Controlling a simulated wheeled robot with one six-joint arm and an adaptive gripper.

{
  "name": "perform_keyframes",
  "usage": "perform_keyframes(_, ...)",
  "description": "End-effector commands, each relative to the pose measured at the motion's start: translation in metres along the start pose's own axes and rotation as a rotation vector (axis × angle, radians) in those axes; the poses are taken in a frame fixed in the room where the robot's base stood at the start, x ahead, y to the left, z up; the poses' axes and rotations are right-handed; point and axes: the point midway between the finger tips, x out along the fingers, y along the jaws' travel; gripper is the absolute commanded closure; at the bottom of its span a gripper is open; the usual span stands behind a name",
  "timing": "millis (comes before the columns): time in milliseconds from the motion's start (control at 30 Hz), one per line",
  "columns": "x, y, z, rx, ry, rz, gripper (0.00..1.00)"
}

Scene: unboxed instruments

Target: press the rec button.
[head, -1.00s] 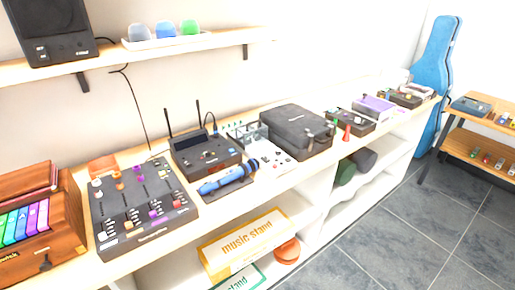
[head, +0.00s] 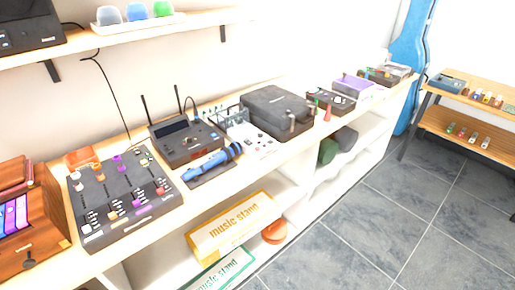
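No label reading "rec" is legible at this size. A black box with two antennas (head: 187,145) stands on the long bench and has a small screen and a small reddish spot on its front. A white device (head: 262,146) with small red and dark buttons lies to its right, partly covered by the dark case. A dark mixer (head: 123,195) with coloured knobs and sliders lies to the left. Farther along the bench are a dark box with coloured knobs (head: 330,101) and a purple-topped box (head: 357,88). My gripper is not in view.
A blue microphone (head: 208,166) lies before the antenna box. A dark case (head: 278,110) and a red cone (head: 327,113) stand on the bench. A yellow music stand box (head: 232,226) is on the lower shelf. A side table (head: 480,104) stands right. Grey floor (head: 400,215) is clear.

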Motion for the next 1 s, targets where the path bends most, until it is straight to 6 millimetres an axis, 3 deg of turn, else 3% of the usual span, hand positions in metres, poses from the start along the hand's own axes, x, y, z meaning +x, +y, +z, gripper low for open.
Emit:
perform_keyframes(33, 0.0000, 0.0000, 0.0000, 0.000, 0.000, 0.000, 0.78)
perform_keyframes(133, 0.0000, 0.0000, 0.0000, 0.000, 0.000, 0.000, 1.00)
perform_keyframes(1000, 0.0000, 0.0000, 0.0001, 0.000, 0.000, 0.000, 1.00)
